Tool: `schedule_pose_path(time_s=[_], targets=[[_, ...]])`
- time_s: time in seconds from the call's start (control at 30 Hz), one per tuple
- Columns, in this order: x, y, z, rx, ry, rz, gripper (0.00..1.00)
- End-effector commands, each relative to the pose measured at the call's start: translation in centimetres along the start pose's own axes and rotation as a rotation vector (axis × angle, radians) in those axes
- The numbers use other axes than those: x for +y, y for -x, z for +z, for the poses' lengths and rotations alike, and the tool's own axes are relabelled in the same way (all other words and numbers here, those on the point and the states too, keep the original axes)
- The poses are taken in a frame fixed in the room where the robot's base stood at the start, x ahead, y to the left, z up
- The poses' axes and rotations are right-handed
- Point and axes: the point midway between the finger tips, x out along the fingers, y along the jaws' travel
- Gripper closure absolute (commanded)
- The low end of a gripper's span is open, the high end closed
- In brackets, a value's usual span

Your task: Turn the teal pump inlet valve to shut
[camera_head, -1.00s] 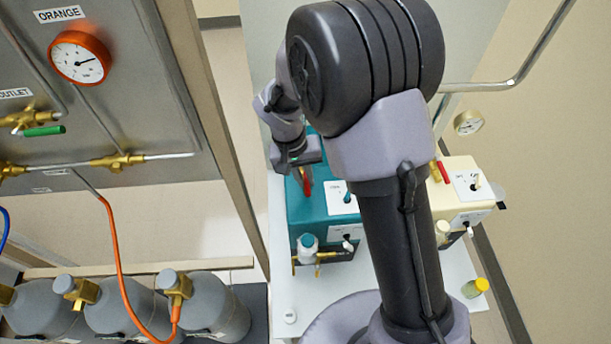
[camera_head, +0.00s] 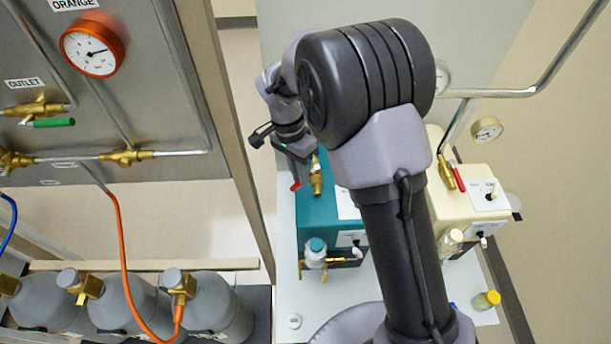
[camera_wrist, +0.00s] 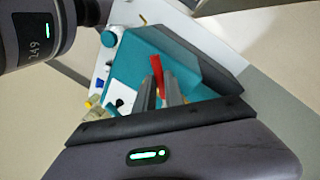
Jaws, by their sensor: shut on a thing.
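The teal pump (camera_head: 318,215) stands on the white bench at the centre of the head view, partly hidden by my arm. Its brass inlet valve (camera_head: 316,178) rises from the top. The valve's red handle (camera_head: 295,186) shows in part to the left of the brass body. My gripper (camera_head: 298,172) is at this handle. In the wrist view, the red handle (camera_wrist: 157,72) stands between the two fingertips of my gripper (camera_wrist: 159,84), which are shut on it. The teal pump (camera_wrist: 140,68) lies beneath. The exact handle angle is partly hidden.
A cream pump (camera_head: 470,190) with its own red-handled valve (camera_head: 456,176) stands to the right, beyond my arm. A glass bottle (camera_head: 315,253) is at the teal pump's front. Grey cylinders (camera_head: 215,308) and an orange hose (camera_head: 122,260) are at left.

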Motion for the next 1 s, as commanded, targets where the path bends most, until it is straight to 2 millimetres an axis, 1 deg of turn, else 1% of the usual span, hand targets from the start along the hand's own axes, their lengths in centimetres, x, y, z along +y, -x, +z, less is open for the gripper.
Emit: schedule_pose_path(time_s=[0.3,0.6,0.8,1.0], targets=[[-1.6,0.3,-0.5,-0.058,-0.292,-0.001,1.00],[-2.9,0.6,-1.1,-0.106,-0.535,-0.003,1.00],[-3.3,0.7,-1.6,-0.130,-0.653,-0.002,1.00],[-3.6,0.8,-1.9,-0.145,-0.725,-0.002,1.00]])
